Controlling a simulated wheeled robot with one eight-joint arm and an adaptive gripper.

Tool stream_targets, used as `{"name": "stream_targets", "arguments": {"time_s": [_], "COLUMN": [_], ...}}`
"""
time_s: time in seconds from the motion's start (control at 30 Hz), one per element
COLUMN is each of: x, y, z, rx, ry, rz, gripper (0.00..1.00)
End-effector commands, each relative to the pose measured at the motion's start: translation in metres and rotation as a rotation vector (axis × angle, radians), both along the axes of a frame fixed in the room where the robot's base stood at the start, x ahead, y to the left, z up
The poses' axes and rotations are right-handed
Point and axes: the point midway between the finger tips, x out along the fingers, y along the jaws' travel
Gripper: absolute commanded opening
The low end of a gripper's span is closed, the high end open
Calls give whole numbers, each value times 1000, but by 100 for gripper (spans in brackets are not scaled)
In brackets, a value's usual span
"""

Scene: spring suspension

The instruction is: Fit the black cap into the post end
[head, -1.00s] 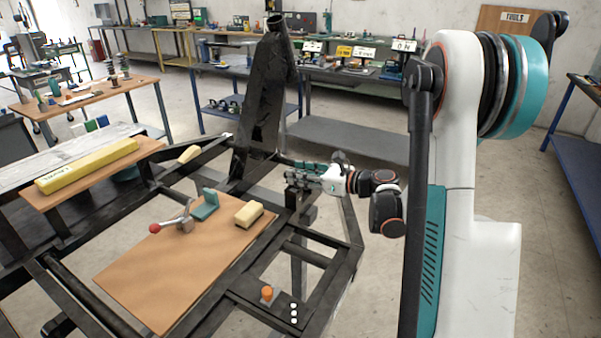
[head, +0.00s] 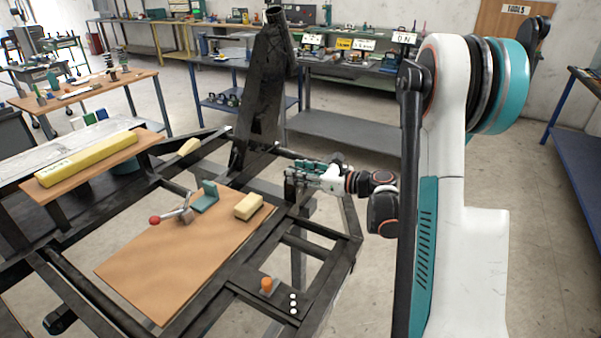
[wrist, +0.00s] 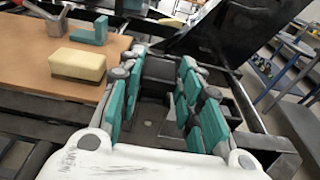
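My gripper (head: 300,172) reaches left over the frame's right part, near the foot of the tall black post. In the wrist view my gripper (wrist: 160,70) has its teal finger pads well apart. A dark, squarish thing (wrist: 159,69) shows between the fingertips. I cannot tell whether it is the black cap or part of the frame, nor whether the pads touch it. A short dark upright stands under the gripper in the head view; its top is hidden. The tall black post (head: 262,95) leans, with an open round end at its top.
A brown board (head: 180,255) on the black frame carries a pale yellow block (head: 248,206), a teal angle piece (head: 205,197) and a red-knobbed clamp (head: 180,214). An orange knob (head: 267,285) sits near the front. A long yellow bar (head: 88,158) lies at left.

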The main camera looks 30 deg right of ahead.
Motion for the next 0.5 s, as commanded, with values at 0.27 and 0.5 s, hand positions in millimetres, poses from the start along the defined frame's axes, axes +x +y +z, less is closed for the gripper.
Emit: {"name": "stream_targets", "arguments": {"time_s": [0.27,0.5], "x": [0,-4], "y": [1,-2], "z": [-3,-2], "rx": [-6,-4], "ry": [4,3], "rz": [2,1], "gripper": [56,56]}}
